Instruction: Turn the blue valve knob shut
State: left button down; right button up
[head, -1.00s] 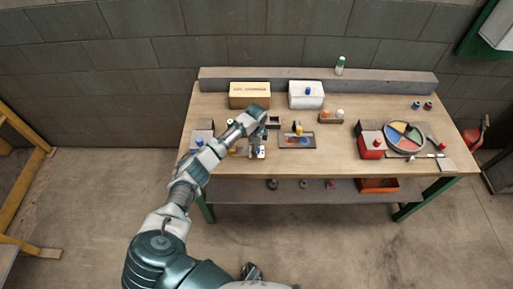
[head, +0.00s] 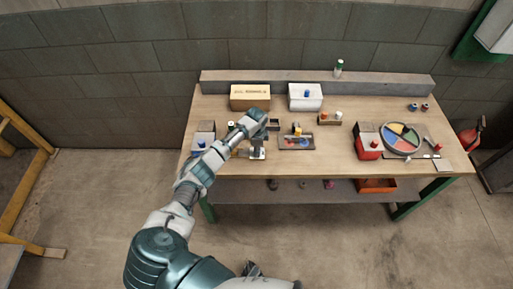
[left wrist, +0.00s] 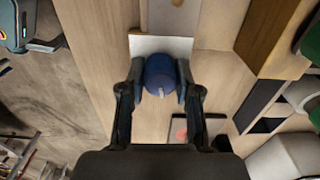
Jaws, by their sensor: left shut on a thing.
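The blue valve knob (left wrist: 160,72) sits between the two fingers of my left gripper (left wrist: 160,90) in the left wrist view. The fingers press on it from both sides, and a pale square plate (left wrist: 142,44) lies behind it. In the head view my left gripper (head: 257,142) points down over the valve's light base (head: 257,154), near the table's front edge. The knob itself is mostly hidden by the gripper there. I do not see my right gripper.
A tray with small parts (head: 297,142) lies just right of the valve. A cardboard box (head: 250,97) and a white box (head: 305,97) stand behind. A red box (head: 368,146) and a coloured disc (head: 400,138) are farther right.

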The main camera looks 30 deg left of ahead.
pick_arm(q)
jog(key=n+p, duration=0.2)
jog(key=shift+r+n+p, duration=0.3)
jog(key=shift+n+p, duration=0.05)
jog(key=shift+n, duration=0.05)
pick_arm(e)
jog(key=s+d, duration=0.2)
jog(key=s, duration=0.6)
pick_arm(q)
jog(key=shift+n+p, duration=0.35)
jog(key=shift+n, duration=0.05)
jog(key=shift+f+n+p, duration=0.1)
jog(key=shift+n+p, duration=0.6)
jog(key=shift+n, duration=0.3)
jog(key=n+p, duration=0.2)
jog(key=n, duration=0.1)
jog(key=shift+n, duration=0.3)
jog(key=n+p, duration=0.1)
jog(key=n, duration=0.2)
jog(key=shift+f, duration=0.1)
jog(key=shift+w+n+p, duration=0.1)
jog(key=shift+n+p, duration=0.4)
jog(key=shift+n, duration=1.1)
pick_arm(e)
jog(key=shift+w+a+r, duration=0.1)
jog(key=shift+w+r, duration=0.05)
jog(key=shift+r, duration=2.4)
